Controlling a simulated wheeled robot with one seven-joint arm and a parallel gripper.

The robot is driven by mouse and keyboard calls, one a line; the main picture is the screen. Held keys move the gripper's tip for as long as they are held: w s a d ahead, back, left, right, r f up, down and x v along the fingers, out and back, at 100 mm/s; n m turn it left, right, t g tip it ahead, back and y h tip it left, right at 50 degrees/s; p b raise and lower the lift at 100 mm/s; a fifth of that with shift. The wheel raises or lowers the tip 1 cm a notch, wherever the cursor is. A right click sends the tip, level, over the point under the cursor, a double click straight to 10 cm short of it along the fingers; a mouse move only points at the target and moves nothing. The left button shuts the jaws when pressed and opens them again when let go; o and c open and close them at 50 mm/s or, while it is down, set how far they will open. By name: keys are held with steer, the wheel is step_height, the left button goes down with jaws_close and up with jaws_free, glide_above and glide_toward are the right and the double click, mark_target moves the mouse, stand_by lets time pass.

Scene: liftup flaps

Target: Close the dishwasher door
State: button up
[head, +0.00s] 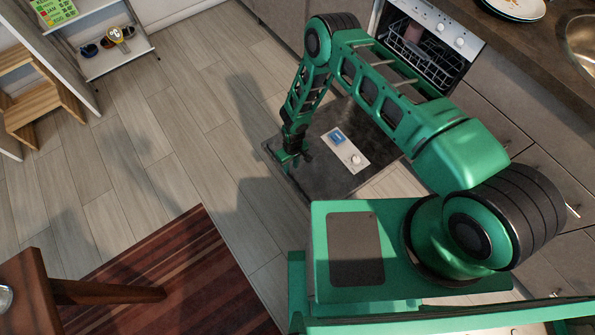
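The dishwasher (440,38) stands under the counter at the top right, with a white control panel and a rack visible inside. Its door (322,180) is folded down and lies open, its dark inner face upward with a pale dispenser panel on it. My green arm crosses in front and hides part of the door and the opening. My gripper (292,160) points down at the door's far left edge, away from the hinge side. I cannot tell whether it touches the door, or whether its fingers are open or shut.
Grey drawers and cabinets line the right side, with a sink (578,45) and plates (518,8) on the counter. A wooden table (75,290) stands at the lower left on a striped rug (195,275). Shelves and a wooden stool (38,105) are upper left. The floor left of the door is clear.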

mark_target(291, 173)
steer(key=shift+s+a+f, duration=0.1)
steer(key=shift+a+f, duration=0.05)
steer(key=shift+f, duration=2.3)
